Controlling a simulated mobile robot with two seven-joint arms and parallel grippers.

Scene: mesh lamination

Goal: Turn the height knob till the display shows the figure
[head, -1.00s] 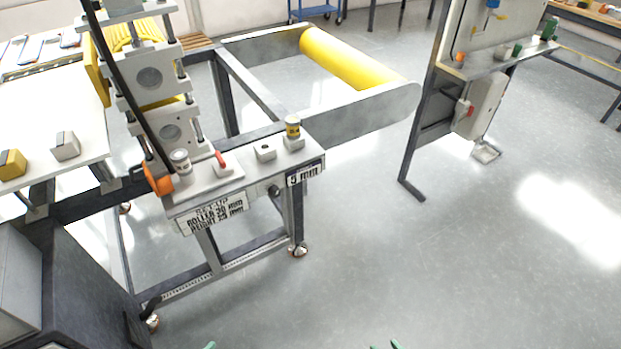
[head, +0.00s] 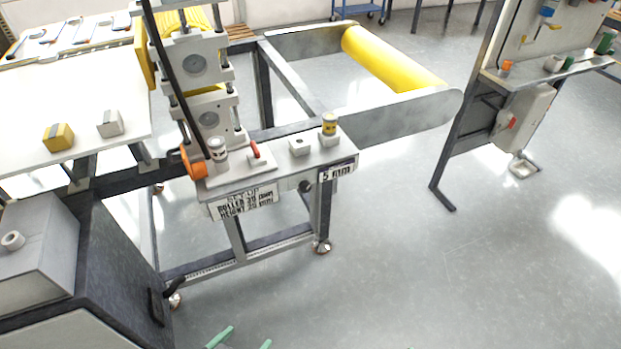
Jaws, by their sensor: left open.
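The machine's front shelf (head: 285,175) carries a grey knob with a dark-banded top (head: 217,148) at its left and a yellow-banded knob (head: 329,126) at its right. I cannot tell which is the height knob. A small display plate (head: 337,171) on the front edge reads "5 mm". A set-up card (head: 244,203) left of it gives roller and height figures; the height figure is blurred. My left gripper (head: 240,338) shows only its two green fingertips at the bottom edge, apart and empty, well below the shelf. Only a green speck of my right gripper (head: 411,348) shows.
A red lever (head: 254,150) and a small grey block (head: 299,146) stand between the knobs. A dark cabinet (head: 110,250) fills the lower left. The grey floor (head: 430,270) in front and right is clear.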

